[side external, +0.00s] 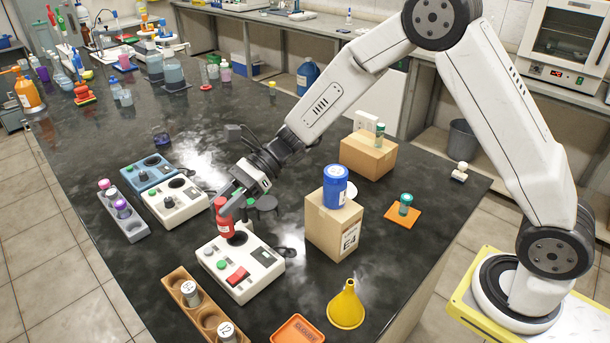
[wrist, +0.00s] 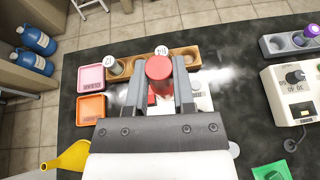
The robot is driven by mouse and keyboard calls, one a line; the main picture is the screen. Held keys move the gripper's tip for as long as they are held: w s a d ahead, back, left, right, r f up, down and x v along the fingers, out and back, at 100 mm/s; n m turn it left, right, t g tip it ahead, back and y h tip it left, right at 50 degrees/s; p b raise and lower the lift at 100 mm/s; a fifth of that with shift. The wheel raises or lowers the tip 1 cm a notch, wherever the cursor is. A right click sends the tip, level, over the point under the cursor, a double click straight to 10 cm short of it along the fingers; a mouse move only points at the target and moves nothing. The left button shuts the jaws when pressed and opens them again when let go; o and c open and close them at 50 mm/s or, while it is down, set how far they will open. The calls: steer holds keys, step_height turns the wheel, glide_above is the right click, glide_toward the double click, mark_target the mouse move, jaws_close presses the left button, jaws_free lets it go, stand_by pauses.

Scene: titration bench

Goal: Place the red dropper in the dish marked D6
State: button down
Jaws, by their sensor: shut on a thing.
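The red dropper (side external: 224,219) looks like a small red cylinder with a pale label. My gripper (side external: 226,198) is shut on it and holds it upright, right at the black round top of a white mixer-like device (side external: 243,270). I cannot tell whether its base touches that top. In the wrist view the dropper's red top (wrist: 158,70) sits between the two fingers of my gripper (wrist: 159,85). An orange dish (side external: 297,330) lies at the front edge; it also shows in the wrist view (wrist: 91,109), beside a pink dish (wrist: 91,79). I cannot read D6 on any dish.
A wooden rack (side external: 202,315) with white-capped vials lies left of the white device. A yellow funnel (side external: 346,306) and a cardboard box (side external: 333,224) bearing a blue jar (side external: 335,184) stand to the right. More devices (side external: 175,202) stand behind.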

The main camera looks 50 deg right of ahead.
step_height(320, 180, up, 12)
steer(key=s+d+m+t, duration=0.3)
steer(key=d, duration=1.5)
steer(key=s+d+m+t+h, duration=0.2)
steer(key=s+d+m+t, duration=0.15)
steer(key=s+d, duration=0.95)
step_height(320, 180, down, 12)
steer(key=w, duration=0.1)
steer(key=shift+d+r, duration=0.15)
steer(key=shift+d, duration=0.15)
steer(key=shift+w, duration=0.15)
steer(key=w+d+f, duration=0.3)
steer(key=w+f, duration=0.6)
steer(key=w, duration=0.4)
steer(key=shift+d+f, duration=0.15)
steer(key=shift+d, duration=0.05)
